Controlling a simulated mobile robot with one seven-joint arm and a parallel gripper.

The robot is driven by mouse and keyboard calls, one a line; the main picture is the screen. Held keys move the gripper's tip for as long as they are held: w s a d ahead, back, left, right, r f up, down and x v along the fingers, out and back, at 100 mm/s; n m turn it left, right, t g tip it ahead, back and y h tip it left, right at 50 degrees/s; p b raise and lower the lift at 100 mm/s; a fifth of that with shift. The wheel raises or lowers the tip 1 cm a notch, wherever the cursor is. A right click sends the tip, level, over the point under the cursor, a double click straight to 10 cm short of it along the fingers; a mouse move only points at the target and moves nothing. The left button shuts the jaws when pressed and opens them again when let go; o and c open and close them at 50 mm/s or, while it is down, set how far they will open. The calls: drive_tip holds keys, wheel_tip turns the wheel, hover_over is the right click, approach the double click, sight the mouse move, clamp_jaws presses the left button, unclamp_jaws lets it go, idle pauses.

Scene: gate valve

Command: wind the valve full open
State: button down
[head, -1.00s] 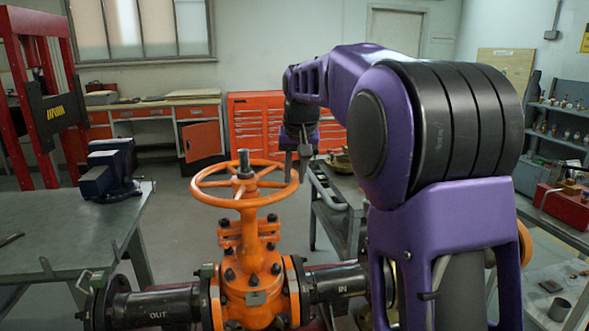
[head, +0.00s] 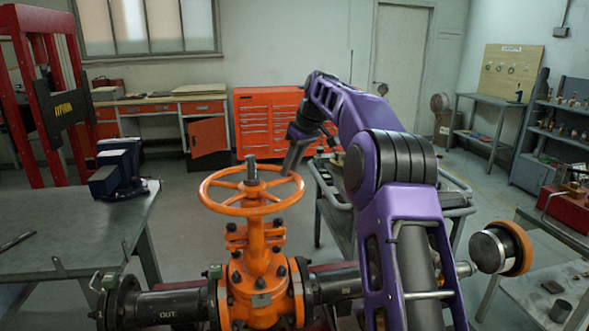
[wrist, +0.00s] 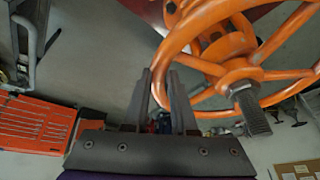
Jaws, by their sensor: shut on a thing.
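The orange gate valve (head: 256,270) stands upright in a dark pipe line, with its handwheel (head: 215,201) lying flat on top. A dark threaded stem (head: 252,168) sticks up through the hub; it also shows in the wrist view (wrist: 252,112). My gripper (head: 287,172) reaches down to the far right part of the wheel rim. In the wrist view, the two dark fingers (wrist: 160,78) stand close on either side of the orange rim (wrist: 163,52), shut on it. The exact contact between the pads is partly hidden.
A grey bench with a blue vise (head: 118,172) stands at left. A grey cart (head: 455,198) is close behind my arm on the right. An orange tool chest (head: 265,120) is at the back. Open floor lies behind the valve.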

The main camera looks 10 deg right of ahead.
drive_tip(key=shift+w+a+r+n+g+y, duration=0.15)
drive_tip(key=shift+w+a+n, duration=0.2)
drive_tip(key=shift+w+n, duration=0.2)
drive_tip(key=shift+w+a+n+g+y, duration=0.15)
drive_tip(key=shift+w+a+n, duration=0.15)
drive_tip(key=shift+w+n, duration=0.25)
drive_tip(key=c, duration=0.7)
unclamp_jaws()
drive_tip(key=shift+s, duration=0.1)
drive_tip(key=shift+c, duration=0.2)
